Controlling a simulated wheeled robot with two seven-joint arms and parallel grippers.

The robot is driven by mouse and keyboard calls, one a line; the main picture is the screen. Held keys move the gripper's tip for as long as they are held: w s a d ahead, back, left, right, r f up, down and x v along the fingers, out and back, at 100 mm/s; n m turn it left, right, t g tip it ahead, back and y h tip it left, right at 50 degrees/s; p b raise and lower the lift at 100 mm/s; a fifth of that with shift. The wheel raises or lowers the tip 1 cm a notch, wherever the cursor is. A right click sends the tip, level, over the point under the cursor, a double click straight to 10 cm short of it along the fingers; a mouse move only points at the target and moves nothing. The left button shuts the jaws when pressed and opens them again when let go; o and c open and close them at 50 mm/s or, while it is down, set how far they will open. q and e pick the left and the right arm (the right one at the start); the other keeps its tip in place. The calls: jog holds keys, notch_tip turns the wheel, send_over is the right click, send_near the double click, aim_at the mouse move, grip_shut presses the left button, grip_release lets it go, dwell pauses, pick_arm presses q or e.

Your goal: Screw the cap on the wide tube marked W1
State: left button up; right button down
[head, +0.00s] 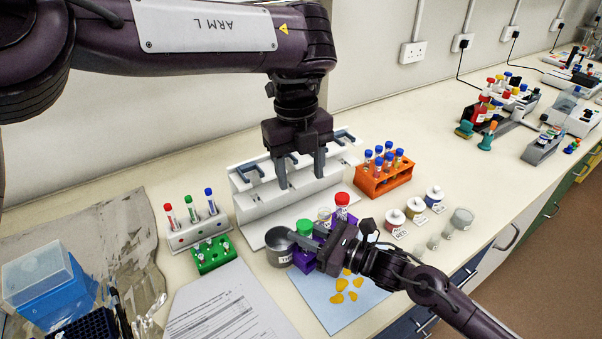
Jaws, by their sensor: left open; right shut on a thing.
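Wide tubes stand in a purple rack (304,261), partly hidden behind my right gripper. One tube has a green cap (305,227) and another a red cap (342,198). Between them is a clear tube top (324,213) that looks uncapped. The W1 mark cannot be read, and I cannot pick out a loose cap. My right gripper (304,241) is low at the rack, just below the green cap, and shut, seemingly on the rack; its jaws' contact is unclear. My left gripper (301,180) is open and empty, pointing down in front of the white stand, above and behind the tubes.
The white stand (245,203) is close behind the rack. A grey tin (280,249) is at its left. An orange rack (388,183) of blue-capped tubes and several small jars (395,219) are to the right. A blue mat (368,303) with yellow pieces is in front.

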aim_at(311, 237)
jog(key=c, duration=1.1)
grip_release()
jog(key=b+v, duration=0.2)
jog(key=v, duration=0.4)
jog(key=shift+s+d+f, duration=0.15)
jog(key=shift+d+f, duration=0.05)
jog(key=shift+d, duration=0.15)
jog(key=shift+s+d+r+b, duration=0.15)
jog(key=shift+s+d+b, duration=0.1)
jog(key=shift+d+b, duration=0.15)
